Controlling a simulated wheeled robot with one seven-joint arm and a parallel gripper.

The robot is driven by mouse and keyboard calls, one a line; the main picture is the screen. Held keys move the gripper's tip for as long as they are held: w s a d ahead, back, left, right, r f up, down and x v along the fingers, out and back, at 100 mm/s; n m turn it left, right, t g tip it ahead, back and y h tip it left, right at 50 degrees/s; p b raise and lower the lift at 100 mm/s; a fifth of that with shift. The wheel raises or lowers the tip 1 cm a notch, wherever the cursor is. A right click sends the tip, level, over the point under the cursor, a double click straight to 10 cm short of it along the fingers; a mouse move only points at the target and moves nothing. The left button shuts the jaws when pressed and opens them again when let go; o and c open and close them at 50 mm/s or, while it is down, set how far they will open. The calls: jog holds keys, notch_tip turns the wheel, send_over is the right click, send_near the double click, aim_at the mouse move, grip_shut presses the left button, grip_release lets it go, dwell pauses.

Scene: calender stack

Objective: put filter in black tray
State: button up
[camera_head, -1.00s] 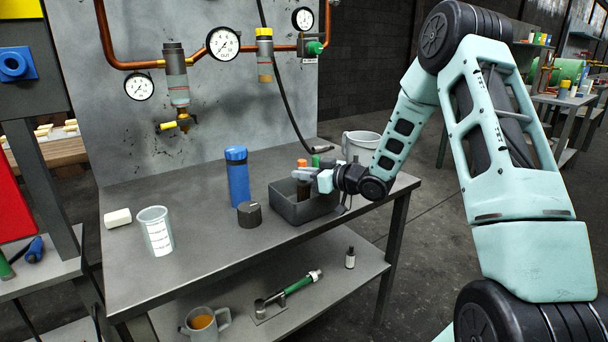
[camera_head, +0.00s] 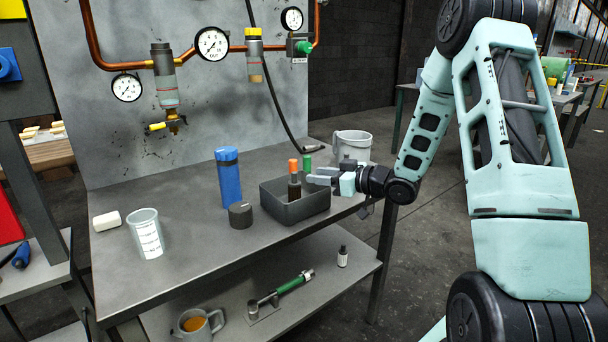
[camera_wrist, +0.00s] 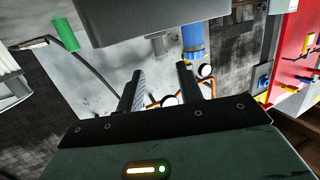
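The black tray (camera_head: 296,212) is a dark grey open box near the table's right end. A brown bottle with an orange cap (camera_head: 294,180) stands upright in it. I cannot tell for sure which thing is the filter; a dark short cylinder (camera_head: 240,215) stands left of the tray, also seen in the wrist view (camera_wrist: 158,43). My gripper (camera_head: 318,177) points left at the tray's right side, just right of the orange-capped bottle. In the wrist view its two fingers (camera_wrist: 158,83) are apart with nothing between them. The tray's wall (camera_wrist: 150,20) fills the top there.
A blue bottle (camera_head: 229,178) stands behind the cylinder. A green-capped item (camera_head: 307,160) and a grey-white bucket (camera_head: 352,146) are behind the tray. A clear cup (camera_head: 147,235) and white block (camera_head: 106,221) are at left. The table's front is clear. Pipes and gauges (camera_head: 212,44) line the back panel.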

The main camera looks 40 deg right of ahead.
jog(key=s+a+n+g+h, duration=0.1)
jog(key=s+a+g+h, duration=0.2)
jog(key=a, duration=0.8)
jog(key=s+a+g+h, duration=0.1)
jog(key=s+a+g, duration=0.25)
jog(key=a, duration=0.65)
jog(key=s+a+n+g+h, duration=0.1)
jog(key=s+a+g, duration=0.3)
jog(key=s, duration=0.9)
jog(key=s+a+g+h, duration=0.1)
jog(key=s+a+g, duration=0.3)
jog(key=s, duration=0.9)
jog(key=a, duration=0.3)
jog(key=shift+a+n, duration=0.15)
jog(key=shift+n, duration=0.25)
jog(key=shift+f, duration=0.1)
notch_tip(320, 180, up, 12)
jog(key=p, duration=1.2)
